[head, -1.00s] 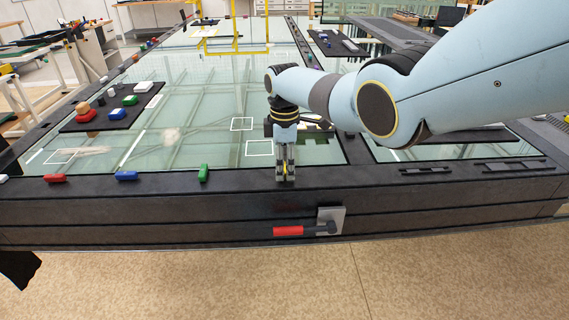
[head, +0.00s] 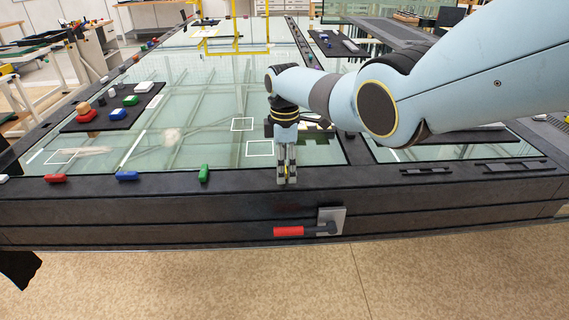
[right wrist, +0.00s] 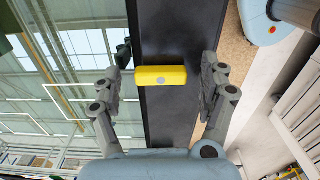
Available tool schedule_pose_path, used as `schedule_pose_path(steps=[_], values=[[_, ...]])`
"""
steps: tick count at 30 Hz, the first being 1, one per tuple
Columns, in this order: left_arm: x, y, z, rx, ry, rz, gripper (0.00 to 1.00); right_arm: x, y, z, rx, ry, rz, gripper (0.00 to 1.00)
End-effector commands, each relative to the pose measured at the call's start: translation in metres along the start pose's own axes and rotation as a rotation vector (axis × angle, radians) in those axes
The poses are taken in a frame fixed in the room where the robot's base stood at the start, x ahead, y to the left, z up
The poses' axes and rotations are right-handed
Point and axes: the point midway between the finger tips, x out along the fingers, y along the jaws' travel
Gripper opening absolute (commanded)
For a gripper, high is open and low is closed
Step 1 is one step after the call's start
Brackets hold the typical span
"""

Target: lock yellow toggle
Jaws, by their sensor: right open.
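The yellow toggle (right wrist: 161,75) is a short block with a grey round spot on its side. In the right wrist view it lies crosswise on the dark frame bar, its left end at the glass edge. My right gripper (right wrist: 160,82) is open, with one finger on each side of the toggle and a gap at both ends. In the head view the right gripper (head: 287,180) points down at the front bar, and its fingers hide most of the toggle. My left gripper is not in view.
Along the front bar to the left sit a green toggle (head: 204,173), a blue toggle (head: 127,176) and a red toggle (head: 55,178). A red-handled lever (head: 289,231) is on the front face below. A black mat (head: 95,122) with small objects lies on the glass.

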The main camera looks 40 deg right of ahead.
Motion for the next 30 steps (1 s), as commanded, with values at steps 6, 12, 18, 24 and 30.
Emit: schedule_pose_path(steps=[6, 12, 18, 24, 30], values=[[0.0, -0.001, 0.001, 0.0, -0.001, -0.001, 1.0, -0.005, 0.0, 0.0, 0.0, 0.0, 0.001, 0.77], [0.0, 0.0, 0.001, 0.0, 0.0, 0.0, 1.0, -0.035, 0.001, 0.0, -0.001, 0.001, 0.004, 0.77], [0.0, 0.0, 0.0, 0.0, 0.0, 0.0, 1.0, -0.082, 0.001, 0.0, 0.0, 0.001, 0.004, 0.77], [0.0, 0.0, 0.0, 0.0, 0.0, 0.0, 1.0, -0.112, 0.001, 0.0, -0.001, 0.001, 0.001, 0.77], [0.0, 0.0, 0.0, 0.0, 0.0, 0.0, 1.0, -0.12, 0.0, 0.0, 0.0, 0.0, -0.001, 0.77]])
